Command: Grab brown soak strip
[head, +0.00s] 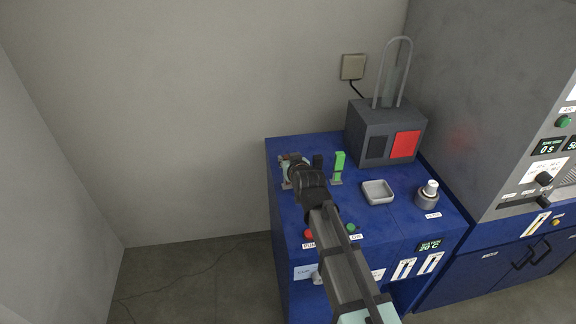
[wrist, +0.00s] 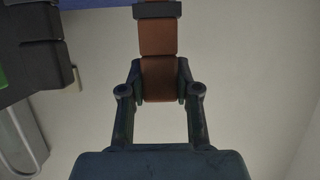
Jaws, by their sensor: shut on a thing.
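The brown soak strip (wrist: 158,38) shows in the wrist view as a reddish-brown band running up from between the fingertips. A dark clip or bar (wrist: 157,10) crosses it near the top edge. My gripper (wrist: 160,85) is shut on the strip's near end, one finger on each side. In the head view my gripper (head: 296,172) is at the back left of the blue bench (head: 290,222). There the arm hides most of the strip.
A green upright piece (head: 339,162) and a dark one stand just right of my gripper. A grey tray (head: 378,192), a silver-capped container (head: 428,194) and a grey box with a red panel (head: 404,144) stand further right. The wall is close behind the bench.

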